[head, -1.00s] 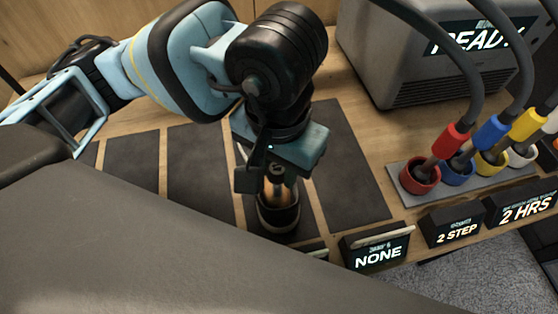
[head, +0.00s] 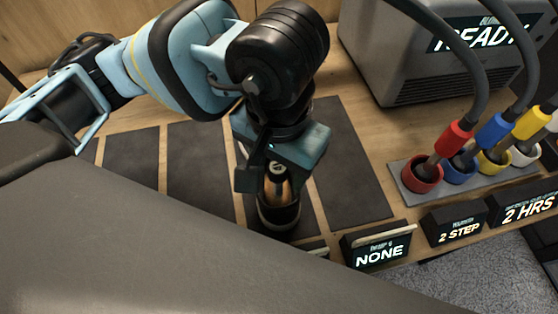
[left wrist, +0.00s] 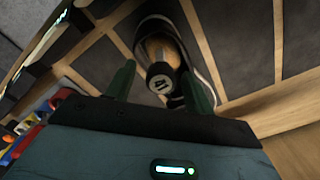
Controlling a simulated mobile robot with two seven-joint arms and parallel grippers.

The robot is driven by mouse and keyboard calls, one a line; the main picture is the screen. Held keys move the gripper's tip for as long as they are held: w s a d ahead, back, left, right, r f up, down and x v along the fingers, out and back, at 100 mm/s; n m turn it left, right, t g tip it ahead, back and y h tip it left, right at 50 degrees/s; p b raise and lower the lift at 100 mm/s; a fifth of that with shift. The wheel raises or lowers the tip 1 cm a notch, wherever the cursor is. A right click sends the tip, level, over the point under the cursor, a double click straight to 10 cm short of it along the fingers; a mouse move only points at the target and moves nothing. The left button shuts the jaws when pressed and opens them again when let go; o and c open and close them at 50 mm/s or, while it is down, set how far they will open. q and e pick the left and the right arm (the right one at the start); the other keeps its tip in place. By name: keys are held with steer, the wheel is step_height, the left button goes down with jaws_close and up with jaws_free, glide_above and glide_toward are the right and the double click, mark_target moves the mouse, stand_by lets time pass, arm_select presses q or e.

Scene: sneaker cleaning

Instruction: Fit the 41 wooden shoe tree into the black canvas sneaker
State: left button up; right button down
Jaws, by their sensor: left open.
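The black canvas sneaker (head: 280,217), with a pale sole edge, sits on a dark mat in the head view. It also shows in the left wrist view (left wrist: 202,62). The wooden shoe tree (head: 276,190) is inside its opening, with its dark, marked end sticking out; the wrist view shows this end (left wrist: 162,76) too, but I cannot read the marking surely. My left gripper (left wrist: 158,70) is open, with one finger on each side of the shoe tree's end and visible gaps. In the head view the gripper (head: 270,186) hides part of both. My right gripper is out of view.
Several dark mats (head: 195,160) lie in a row on the wooden bench. A grey machine (head: 430,60) reading "READY" stands at the back right. Cups with coloured-collar hoses (head: 422,176) and label signs (head: 378,250) stand to the right. The mat right of the sneaker is clear.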

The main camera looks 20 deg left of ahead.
arm_select(q)
step_height(320, 180, up, 3)
steer(key=shift+r, duration=0.15)
step_height(320, 180, up, 4)
steer(key=shift+f, duration=0.2)
steer(key=shift+r, duration=0.5)
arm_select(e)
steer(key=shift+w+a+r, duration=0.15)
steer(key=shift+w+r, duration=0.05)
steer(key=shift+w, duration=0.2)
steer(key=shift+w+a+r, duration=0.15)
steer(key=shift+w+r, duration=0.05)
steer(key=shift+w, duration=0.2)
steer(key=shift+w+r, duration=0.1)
